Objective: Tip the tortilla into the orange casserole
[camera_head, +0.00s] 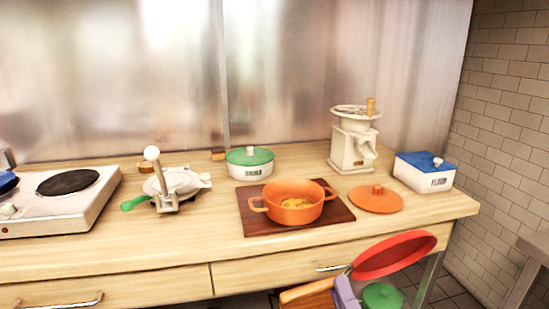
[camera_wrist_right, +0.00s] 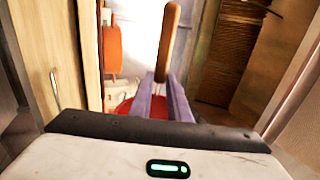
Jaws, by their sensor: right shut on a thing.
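The orange casserole (camera_head: 293,207) stands open and upright on a dark wooden board (camera_head: 262,228), with yellow food (camera_head: 297,203) inside that looks like the tortilla. My right gripper (camera_head: 345,293) has purple fingers and is shut on the wooden handle (camera_head: 306,291) of a red pan (camera_head: 395,256). The pan is tilted in front of the counter's edge, right of and below the casserole, and no food shows in it. In the right wrist view the fingers (camera_wrist_right: 166,85) clasp the handle (camera_wrist_right: 169,42), with part of the red pan behind. My left gripper is out of view.
The orange lid (camera_head: 376,200) lies right of the board. A green-lidded pot (camera_head: 250,165), a white mill (camera_head: 354,145) and a blue-lidded flour box (camera_head: 424,173) stand behind. A press (camera_head: 175,182) and a hot plate (camera_head: 60,205) are left. Counter in front of the board is clear.

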